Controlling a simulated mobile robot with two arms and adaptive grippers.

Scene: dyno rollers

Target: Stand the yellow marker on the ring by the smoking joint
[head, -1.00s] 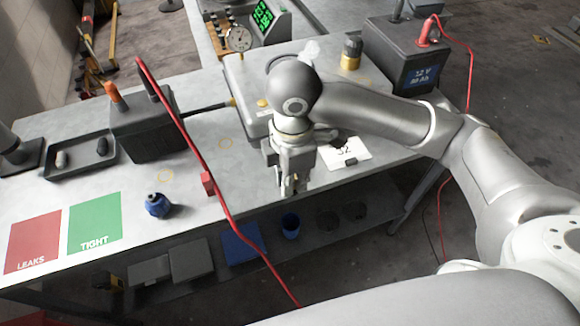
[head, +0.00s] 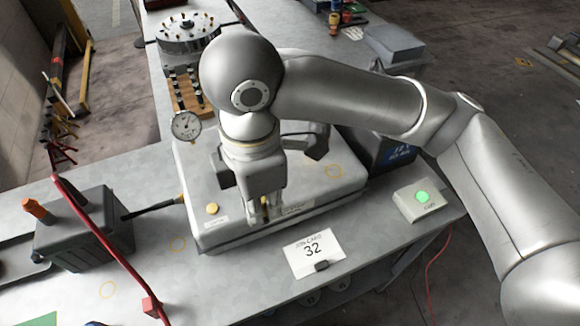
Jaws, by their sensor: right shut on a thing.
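My right gripper (head: 264,212) points down over the front part of the grey box (head: 350,187). It is shut on a narrow yellow thing, which I take to be the yellow marker (head: 264,206); the fingers hide most of it. I cannot tell whether its lower end touches the box. A thin orange ring (head: 333,172) lies on the box top, right of the gripper, with nothing standing on it. A dark fitting (head: 318,142) shows behind the ring, partly covered by my arm. No smoke is clear now. My left gripper is out of view.
A red cable (head: 100,235) crosses the left side. More rings (head: 178,245) mark bare bench.

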